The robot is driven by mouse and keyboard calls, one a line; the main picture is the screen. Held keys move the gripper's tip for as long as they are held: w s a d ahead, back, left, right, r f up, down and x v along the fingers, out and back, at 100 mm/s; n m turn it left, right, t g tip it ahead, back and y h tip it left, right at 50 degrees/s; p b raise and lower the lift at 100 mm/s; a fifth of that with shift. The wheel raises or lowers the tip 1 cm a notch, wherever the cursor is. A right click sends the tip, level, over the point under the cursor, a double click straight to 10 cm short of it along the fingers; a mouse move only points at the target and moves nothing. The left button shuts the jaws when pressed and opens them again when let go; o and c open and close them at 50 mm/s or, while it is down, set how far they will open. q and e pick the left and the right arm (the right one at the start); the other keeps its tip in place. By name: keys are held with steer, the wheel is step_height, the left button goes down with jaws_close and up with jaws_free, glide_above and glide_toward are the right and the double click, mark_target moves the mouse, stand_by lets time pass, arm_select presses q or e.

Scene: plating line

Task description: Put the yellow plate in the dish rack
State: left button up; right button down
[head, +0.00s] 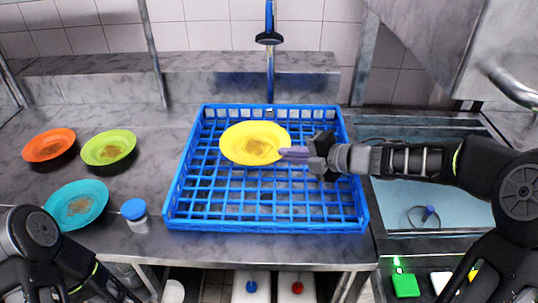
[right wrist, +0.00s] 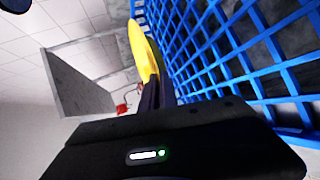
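The yellow plate (head: 252,140) has a brownish stain in its middle and is over the far left part of the blue dish rack (head: 232,212). My right gripper (head: 292,153) reaches in from the right and its fingers are on the plate's right rim. In the right wrist view the yellow plate (right wrist: 143,50) shows edge-on at the fingertips (right wrist: 152,92), beside the blue grid of the rack (right wrist: 235,62). I cannot tell whether the plate touches the rack floor. Of my left arm only links show at the lower left; its gripper is out of view.
An orange plate (head: 49,144), a green plate (head: 109,148) and a teal plate (head: 76,204) lie on the counter at left. A jar with a blue lid (head: 135,214) stands near the rack's left wall. A sink (head: 430,180) is at right. A blue pipe (head: 270,75) rises behind the rack.

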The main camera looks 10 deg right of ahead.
glide_above(287, 192)
steer(key=shift+w+f, duration=0.1)
steer(key=shift+f, duration=2.95)
steer(key=shift+f+b, duration=0.3)
steer(key=shift+f, duration=1.55)
steer(key=shift+f, duration=0.25)
steer(key=c, duration=1.6)
jaws_free()
steer(key=shift+c, duration=0.2)
steer(key=shift+r, duration=0.1)
